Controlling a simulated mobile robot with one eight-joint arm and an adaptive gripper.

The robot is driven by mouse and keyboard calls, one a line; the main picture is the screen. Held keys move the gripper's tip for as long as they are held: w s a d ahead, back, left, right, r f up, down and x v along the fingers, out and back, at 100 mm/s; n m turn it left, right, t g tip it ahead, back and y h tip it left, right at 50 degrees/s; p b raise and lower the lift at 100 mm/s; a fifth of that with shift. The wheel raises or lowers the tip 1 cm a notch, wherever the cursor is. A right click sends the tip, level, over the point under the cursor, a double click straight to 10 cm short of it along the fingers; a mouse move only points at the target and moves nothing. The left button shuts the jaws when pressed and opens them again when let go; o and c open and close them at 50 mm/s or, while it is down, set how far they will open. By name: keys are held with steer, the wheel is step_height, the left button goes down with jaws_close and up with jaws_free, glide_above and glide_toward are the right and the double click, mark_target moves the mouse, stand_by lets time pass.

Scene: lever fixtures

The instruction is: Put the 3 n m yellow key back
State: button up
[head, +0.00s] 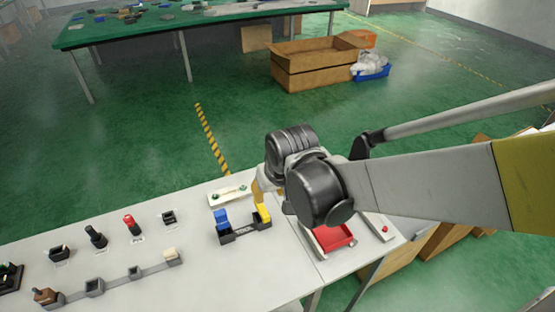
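A dark holder with white lettering (244,234) stands on the white table. A blue key (221,217) stands upright at its left end. A yellow piece, which looks like the yellow key (263,213), is at its right end. Whether it is fully seated I cannot tell. My gripper (259,190) is just above and behind that end, largely hidden by my dark wrist. Its fingers are not clear, so I cannot tell whether they touch or grip the yellow piece.
A red tray (334,238) lies to the right, partly under my wrist. A red-topped lever (132,224), black fixtures and a grey rail (115,280) occupy the left. The front of the table is clear.

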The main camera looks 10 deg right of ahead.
steer(key=s+d+r+m+t, duration=0.1)
steer(key=s+d+r, duration=0.3)
steer(key=s+d, duration=0.2)
steer(key=s+d+r+m+t+h, duration=0.1)
steer(key=s+d+r+m, duration=0.1)
steer(key=s+d+r, duration=0.2)
steer(key=s+d, duration=0.3)
steer(key=shift+d+r, duration=0.15)
steer(key=shift+r, duration=0.05)
steer(key=shift+w, duration=0.1)
steer(key=shift+f+b, duration=0.7)
